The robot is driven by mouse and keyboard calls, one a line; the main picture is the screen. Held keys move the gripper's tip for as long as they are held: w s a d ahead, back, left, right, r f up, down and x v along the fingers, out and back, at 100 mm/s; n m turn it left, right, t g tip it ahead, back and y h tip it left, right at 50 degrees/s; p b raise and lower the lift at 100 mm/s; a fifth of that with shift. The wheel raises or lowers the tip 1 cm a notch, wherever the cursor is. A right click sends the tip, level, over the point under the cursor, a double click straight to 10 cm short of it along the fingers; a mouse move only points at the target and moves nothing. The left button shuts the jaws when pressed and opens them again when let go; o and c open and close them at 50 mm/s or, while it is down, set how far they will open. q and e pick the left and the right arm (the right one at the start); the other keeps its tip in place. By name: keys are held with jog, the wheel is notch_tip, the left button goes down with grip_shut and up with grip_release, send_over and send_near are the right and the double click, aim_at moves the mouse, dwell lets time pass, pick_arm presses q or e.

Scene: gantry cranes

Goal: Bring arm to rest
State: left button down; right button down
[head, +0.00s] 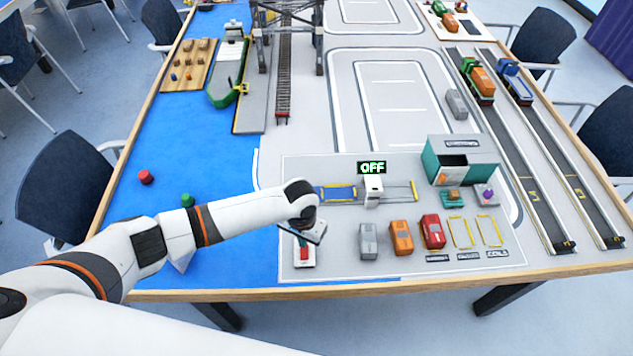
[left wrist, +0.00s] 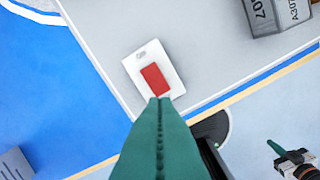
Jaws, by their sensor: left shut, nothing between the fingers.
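My left gripper (head: 305,237) is over the front of the table, at the left end of the grey marked area. In the left wrist view its green fingers (left wrist: 158,104) are shut with nothing between them. Their tips overlap the near end of a red block or button on a white plate (left wrist: 139,63); I cannot tell whether they touch it. The white plate (head: 304,264) also shows just below the gripper in the head view. My right gripper (left wrist: 282,152) shows small at the lower right of the left wrist view, its jaw state unclear.
Red (head: 145,177) and green (head: 187,200) pieces sit on the open blue area. The table's wooden edge (head: 450,272) is close.

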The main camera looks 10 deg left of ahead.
pick_arm(q)
jog(key=s+d+r+m+t+h, duration=0.1)
jog(key=s+d+r+h, duration=0.1)
jog(key=s+d+r, duration=0.3)
jog(key=s+d+r+m+t+h, duration=0.1)
jog(key=s+d+h, duration=0.15)
jog(key=s, duration=0.35)
jog(key=s+a+r+n+t+y, duration=0.1)
jog(key=s+a+r+y, duration=0.15)
jog(key=s+a, duration=0.4)
jog(key=s+a+r+n+t+y, duration=0.1)
jog(key=s+a+r+n+y, duration=0.15)
jog(key=a, duration=0.65)
notch_tip(320, 180, down, 28)
jog(key=g+b, duration=0.2)
jog(key=b, duration=0.3)
jog(key=s+a+f+b, duration=0.1)
jog(key=s+f+b, duration=0.1)
jog(key=s+f, duration=0.6)
jog(key=s+a+f+m+g+b, duration=0.1)
jog(key=s+f+b, duration=0.2)
jog(key=s+f, duration=0.6)
notch_tip(320, 180, down, 6)
jog(key=shift+s+r, duration=0.2)
jog(key=shift+s, duration=0.1)
jog(key=shift+a+h, duration=0.1)
jog(key=shift+h, duration=0.15)
